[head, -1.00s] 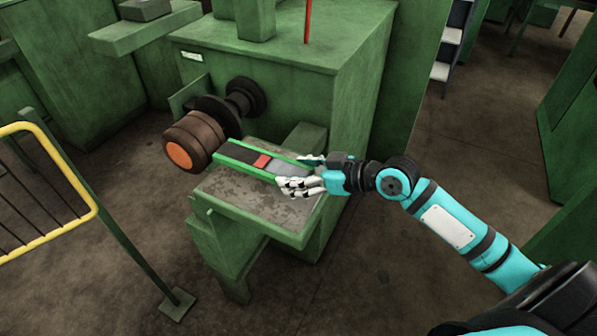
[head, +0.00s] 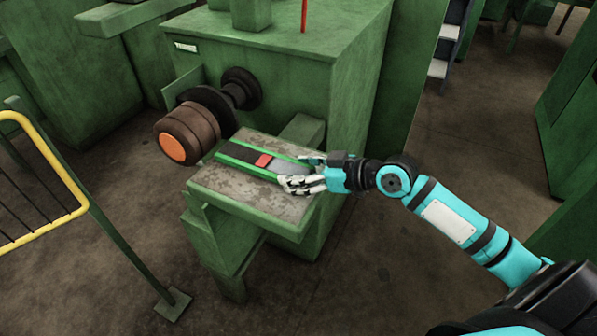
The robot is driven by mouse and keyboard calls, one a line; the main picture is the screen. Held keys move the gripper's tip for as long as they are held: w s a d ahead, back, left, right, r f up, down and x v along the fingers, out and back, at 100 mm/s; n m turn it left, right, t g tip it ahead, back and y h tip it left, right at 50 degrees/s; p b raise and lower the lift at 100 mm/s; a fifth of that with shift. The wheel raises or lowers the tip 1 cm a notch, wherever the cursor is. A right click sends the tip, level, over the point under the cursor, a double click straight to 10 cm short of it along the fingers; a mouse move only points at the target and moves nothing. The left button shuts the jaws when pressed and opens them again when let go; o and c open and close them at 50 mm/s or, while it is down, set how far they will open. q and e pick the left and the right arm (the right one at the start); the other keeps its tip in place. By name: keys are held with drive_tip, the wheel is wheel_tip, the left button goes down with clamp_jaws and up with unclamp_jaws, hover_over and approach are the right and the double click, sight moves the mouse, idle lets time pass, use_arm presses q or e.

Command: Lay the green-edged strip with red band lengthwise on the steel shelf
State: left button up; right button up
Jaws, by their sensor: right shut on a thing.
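The strip (head: 240,153) has green long edges, a dark inner face and a red band across its middle. It lies over the worn steel shelf (head: 218,186) of the green machine, running from upper left to lower right. Whether it touches the shelf or hovers just above it I cannot tell. My right gripper (head: 303,173) is shut on the strip's right end, its fingers over the grey part. That end is partly hidden by the fingers. My left gripper is not in view.
A dark roller with an orange end (head: 173,148) sticks out of the green machine (head: 290,70) just left of the shelf. A yellow-framed barrier (head: 75,190) stands at the left. Bare floor (head: 380,270) lies in front and to the right.

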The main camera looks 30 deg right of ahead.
drive_tip(key=shift+f, duration=0.15)
drive_tip(key=o, duration=1.3)
drive_tip(key=shift+s+d, duration=0.2)
drive_tip(key=shift+d, duration=0.05)
drive_tip(key=shift+v, duration=3.5)
